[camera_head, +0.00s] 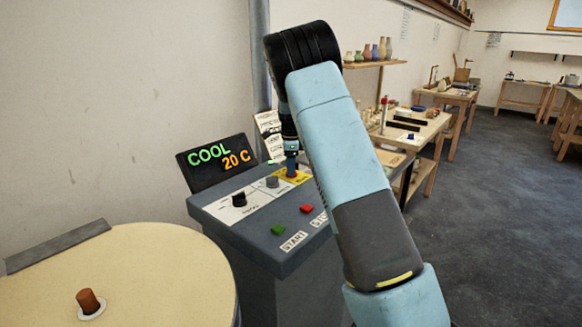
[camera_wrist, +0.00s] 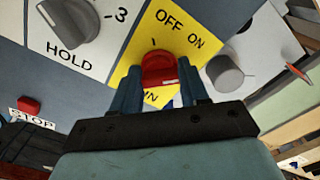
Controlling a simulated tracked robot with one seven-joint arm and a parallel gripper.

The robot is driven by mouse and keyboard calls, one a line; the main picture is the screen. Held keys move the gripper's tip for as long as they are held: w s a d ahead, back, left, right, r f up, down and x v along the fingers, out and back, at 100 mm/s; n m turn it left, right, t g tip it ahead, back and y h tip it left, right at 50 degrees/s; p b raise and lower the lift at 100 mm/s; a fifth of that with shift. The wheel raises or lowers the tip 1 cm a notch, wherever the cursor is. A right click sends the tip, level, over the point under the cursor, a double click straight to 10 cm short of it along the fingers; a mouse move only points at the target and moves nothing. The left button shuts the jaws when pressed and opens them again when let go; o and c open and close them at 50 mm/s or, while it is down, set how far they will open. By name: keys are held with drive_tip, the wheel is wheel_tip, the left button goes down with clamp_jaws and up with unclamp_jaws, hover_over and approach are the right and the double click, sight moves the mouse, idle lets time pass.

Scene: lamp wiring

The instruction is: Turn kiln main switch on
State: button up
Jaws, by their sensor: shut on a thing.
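The kiln main switch is a red knob (camera_wrist: 158,68) on a yellow plate (camera_wrist: 133,52) marked OFF and ON in the wrist view. My gripper (camera_wrist: 160,82) is shut on this knob, with one finger on each side of it. A short mark on the plate stands above the knob, near OFF. The fingers hide part of the lower lettering. In the head view the yellow plate (camera_head: 300,177) is at the right end of the control box (camera_head: 262,212), and my gripper (camera_head: 291,160) reaches down onto it.
A grey HOLD knob (camera_wrist: 72,18) is left of the plate, and a grey cylinder (camera_wrist: 223,73) is right of it. Green START (camera_head: 278,230) and red STOP (camera_head: 306,208) buttons lie in front. A display (camera_head: 217,162) reads COOL 20 C. The round kiln lid (camera_head: 150,270) is at left.

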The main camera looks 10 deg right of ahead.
drive_tip(key=o, duration=0.8)
drive_tip(key=shift+w+a, duration=0.15)
drive_tip(key=shift+w, duration=0.05)
drive_tip(key=shift+o, duration=1.2)
drive_tip(key=shift+s, duration=0.1)
drive_tip(key=shift+r, duration=0.1)
wheel_tip(320, 180, up, 14)
drive_tip(key=shift+f, duration=0.25)
